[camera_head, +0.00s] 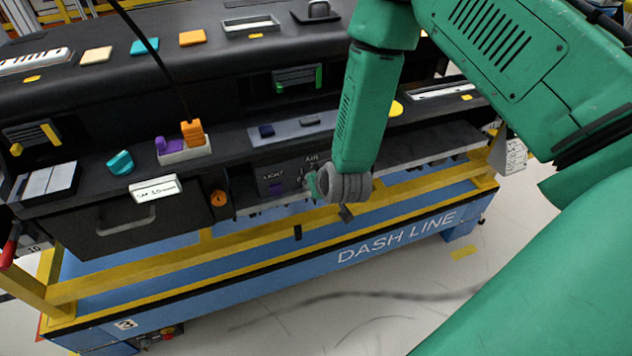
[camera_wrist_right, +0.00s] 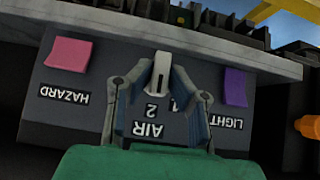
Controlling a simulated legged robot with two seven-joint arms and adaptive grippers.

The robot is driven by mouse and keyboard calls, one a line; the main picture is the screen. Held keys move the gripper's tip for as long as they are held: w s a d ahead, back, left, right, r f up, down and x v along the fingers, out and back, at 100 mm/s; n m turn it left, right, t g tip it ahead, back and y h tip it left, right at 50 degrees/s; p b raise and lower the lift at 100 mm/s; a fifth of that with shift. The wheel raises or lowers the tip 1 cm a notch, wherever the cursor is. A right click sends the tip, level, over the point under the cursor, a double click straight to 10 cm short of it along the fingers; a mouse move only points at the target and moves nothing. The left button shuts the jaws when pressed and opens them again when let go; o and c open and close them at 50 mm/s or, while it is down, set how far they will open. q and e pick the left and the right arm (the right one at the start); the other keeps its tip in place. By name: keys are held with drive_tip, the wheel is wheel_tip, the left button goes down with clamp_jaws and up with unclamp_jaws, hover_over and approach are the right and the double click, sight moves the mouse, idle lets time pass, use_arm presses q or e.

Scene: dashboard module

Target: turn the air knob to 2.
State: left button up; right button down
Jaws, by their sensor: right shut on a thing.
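The air knob (camera_wrist_right: 161,74) is a small grey piece with a pale face on the dark switch panel (camera_wrist_right: 70,120). In the wrist view it sits between the fingertips of my right gripper (camera_wrist_right: 161,80), which is shut on it. The AIR label and the numbers 1 and 2 show upside down between the fingers. I cannot tell which number the knob points to. In the head view my right gripper (camera_head: 318,186) is at the panel below the AIR label, and the knob is hidden there. My left gripper is not in view.
A pink HAZARD switch (camera_wrist_right: 69,54) and a purple LIGHT switch (camera_wrist_right: 235,87) flank the knob. An orange knob (camera_head: 218,198) is left of the panel. A closed drawer (camera_head: 125,222) is farther left. A yellow rail (camera_head: 240,240) of the blue stand runs below.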

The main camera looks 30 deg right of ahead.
drive_tip(key=shift+s+f, duration=0.1)
drive_tip(key=shift+f, duration=0.05)
idle(0.3)
drive_tip(key=c, duration=1.5)
unclamp_jaws()
drive_tip(key=shift+c, duration=0.2)
drive_tip(key=shift+w, duration=0.2)
drive_tip(key=v, duration=1.1)
drive_tip(key=shift+s+r, duration=0.25)
drive_tip(key=shift+s, duration=0.1)
drive_tip(key=shift+d, duration=0.15)
